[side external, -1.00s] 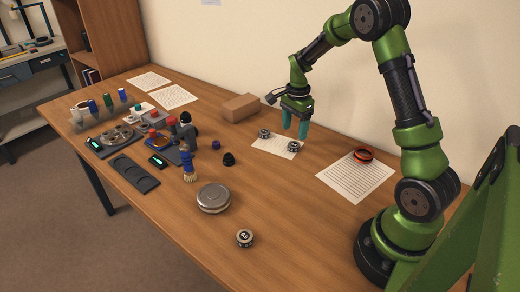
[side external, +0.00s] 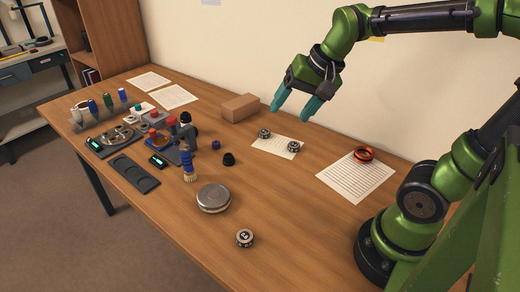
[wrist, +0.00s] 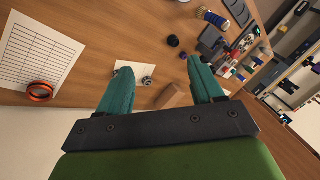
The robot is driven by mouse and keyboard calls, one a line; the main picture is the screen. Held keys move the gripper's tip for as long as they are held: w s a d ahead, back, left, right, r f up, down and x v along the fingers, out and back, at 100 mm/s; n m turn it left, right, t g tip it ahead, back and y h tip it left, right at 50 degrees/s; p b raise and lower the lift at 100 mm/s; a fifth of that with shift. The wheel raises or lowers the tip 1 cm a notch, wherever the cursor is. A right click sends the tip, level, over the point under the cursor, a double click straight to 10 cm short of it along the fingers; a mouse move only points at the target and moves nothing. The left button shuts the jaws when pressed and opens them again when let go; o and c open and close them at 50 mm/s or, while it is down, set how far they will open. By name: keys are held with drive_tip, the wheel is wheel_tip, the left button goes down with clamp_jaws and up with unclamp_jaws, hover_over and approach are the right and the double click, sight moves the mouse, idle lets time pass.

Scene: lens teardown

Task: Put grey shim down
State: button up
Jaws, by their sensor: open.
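My gripper (side external: 291,114) is open and empty, tilted in the air above and behind the small white sheet (side external: 277,143). Its teal fingers also show spread apart in the wrist view (wrist: 160,66). Two small dark-and-silver round parts rest on the sheet: a left one (side external: 264,133) and a right one (side external: 293,147). One of them shows in the wrist view (wrist: 147,80). I cannot make out a separate grey shim; it may be among these parts or too small to tell.
A cardboard box (side external: 240,107) stands left of the sheet. A lined page (side external: 352,182) with an orange-black ring (side external: 363,154) lies right. A round silver tin (side external: 213,198) and a small dial-like part (side external: 244,238) are nearer. Trays and tools crowd the left.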

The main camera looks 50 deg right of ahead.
drive_tip(key=s+a+n+t, duration=0.2)
drive_tip(key=s+a+n, duration=0.2)
drive_tip(key=s+n, duration=0.1)
drive_tip(key=shift+s+a+y, duration=0.3)
drive_tip(key=shift+s+a, duration=0.1)
drive_tip(key=shift+s, duration=0.2)
drive_tip(key=shift+r, duration=0.1)
drive_tip(key=shift+o, duration=0.6)
